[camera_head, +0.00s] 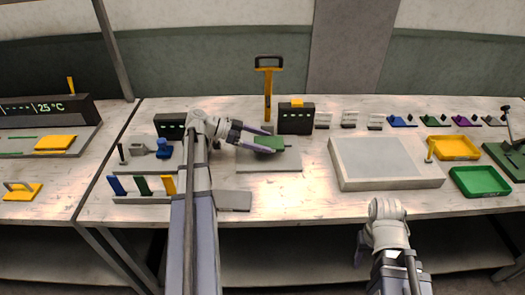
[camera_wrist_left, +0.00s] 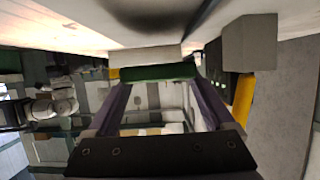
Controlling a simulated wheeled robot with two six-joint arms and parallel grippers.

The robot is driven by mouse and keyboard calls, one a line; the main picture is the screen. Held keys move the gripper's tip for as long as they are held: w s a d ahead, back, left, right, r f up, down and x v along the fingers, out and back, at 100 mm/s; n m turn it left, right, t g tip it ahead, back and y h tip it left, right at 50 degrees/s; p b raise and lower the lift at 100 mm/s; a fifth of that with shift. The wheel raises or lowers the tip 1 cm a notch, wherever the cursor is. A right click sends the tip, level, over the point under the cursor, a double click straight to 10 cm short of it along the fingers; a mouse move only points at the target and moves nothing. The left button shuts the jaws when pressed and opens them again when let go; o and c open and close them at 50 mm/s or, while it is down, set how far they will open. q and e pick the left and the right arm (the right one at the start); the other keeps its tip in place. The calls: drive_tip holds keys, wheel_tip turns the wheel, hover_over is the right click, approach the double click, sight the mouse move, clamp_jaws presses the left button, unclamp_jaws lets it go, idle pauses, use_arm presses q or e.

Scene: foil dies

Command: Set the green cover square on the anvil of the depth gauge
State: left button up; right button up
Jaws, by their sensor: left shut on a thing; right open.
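The green cover (camera_head: 268,143) is held between the purple fingers of my left gripper (camera_head: 263,140), above a grey base plate (camera_head: 285,163). The left wrist view, which is upside down, shows the cover (camera_wrist_left: 150,73) between the fingertips, against a pale block (camera_wrist_left: 145,55) that looks like the anvil. I cannot tell whether they touch or sit square. The gauge has a yellow post with a dark handle (camera_head: 268,72) and a dark display box (camera_head: 296,118). My right gripper (camera_head: 362,247) is low at the front, only partly visible, and holds nothing visible.
A large pale tray (camera_head: 385,163) stands to the right, with yellow (camera_head: 455,147) and green (camera_head: 480,181) trays beyond. A rack of coloured pieces (camera_head: 142,187) and a smaller device (camera_head: 150,150) stand left. A small grey plate (camera_head: 234,200) lies at the front edge.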

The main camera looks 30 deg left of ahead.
sight(262, 156)
use_arm(q)
drive_tip(key=shift+f+b, duration=1.05)
drive_tip(key=shift+f, duration=0.45)
drive_tip(key=shift+f+b, duration=0.6)
drive_tip(key=shift+b, duration=0.05)
drive_tip(key=o, duration=1.3)
drive_tip(key=shift+c, duration=0.2)
drive_tip(key=shift+r+p, duration=0.5)
drive_tip(key=shift+p, duration=0.05)
drive_tip(key=p+v, duration=0.2)
drive_tip(key=v, duration=0.3)
drive_tip(key=p+v, duration=0.2)
drive_tip(key=v, duration=0.4)
drive_tip(key=shift+a+r+p, duration=0.1)
drive_tip(key=shift+r+p, duration=0.2)
drive_tip(key=shift+s+a+r, duration=0.1)
drive_tip(key=shift+s+a, duration=0.1)
drive_tip(key=shift+a, duration=0.1)
